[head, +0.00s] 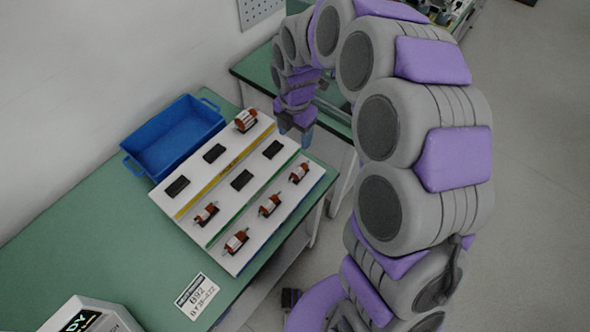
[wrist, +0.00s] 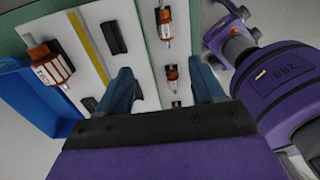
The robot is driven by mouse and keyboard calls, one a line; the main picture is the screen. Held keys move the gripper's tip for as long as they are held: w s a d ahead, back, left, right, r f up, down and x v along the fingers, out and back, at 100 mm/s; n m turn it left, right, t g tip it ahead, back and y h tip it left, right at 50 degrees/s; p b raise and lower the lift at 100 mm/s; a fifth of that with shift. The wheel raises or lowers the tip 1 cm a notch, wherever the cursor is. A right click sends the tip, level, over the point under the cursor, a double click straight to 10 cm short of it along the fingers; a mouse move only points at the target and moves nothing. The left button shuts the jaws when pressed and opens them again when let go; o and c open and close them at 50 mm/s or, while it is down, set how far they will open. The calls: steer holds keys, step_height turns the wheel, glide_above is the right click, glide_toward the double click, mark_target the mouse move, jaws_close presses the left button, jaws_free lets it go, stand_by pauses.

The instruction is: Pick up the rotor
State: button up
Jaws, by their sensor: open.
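Several red and silver rotors lie on a white board (head: 190,212). One rotor (head: 246,120) is at the board's far end near the blue bin; in the wrist view that rotor (wrist: 48,62) is at the left, outside my fingers. Other rotors (head: 299,173) (head: 270,205) (head: 236,241) (head: 206,213) lie on the near and right side. My gripper (head: 297,128) is over the far right end of the board. In the wrist view my gripper (wrist: 160,70) is open and empty, and rotors (wrist: 171,76) show beyond and between its blue fingers. Its exact height is unclear.
Black blocks (head: 241,180) stand on the board along yellow and green strips. An empty blue bin (head: 175,137) is behind the board on the green table (head: 80,245). A label card (head: 197,296) and a white device (head: 92,316) are at the front.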

steer(key=b, duration=0.1)
glide_above(299, 169)
step_height(299, 169, down, 5)
steer(key=f, duration=0.2)
steer(key=f+b, duration=0.1)
steer(key=f, duration=0.3)
steer(key=shift+w+a+f+b, duration=0.1)
steer(key=shift+a+f+b, duration=0.05)
steer(key=shift+a+b, duration=0.15)
steer(key=shift+a+f, duration=0.15)
steer(key=shift+f, duration=0.3)
steer(key=f, duration=0.1)
steer(key=d+f+b, duration=0.1)
steer(key=f+b, duration=0.1)
steer(key=f, duration=0.1)
steer(key=shift+d+f, duration=0.1)
steer(key=shift+d, duration=0.15)
steer(key=shift+a+f, duration=0.1)
steer(key=shift+f, duration=0.25)
steer(key=shift+a, duration=0.45)
steer(key=shift+c, duration=1.2)
steer(key=shift+d, duration=0.35)
steer(key=c, duration=0.6)
steer(key=shift+a, duration=0.15)
jaws_close()
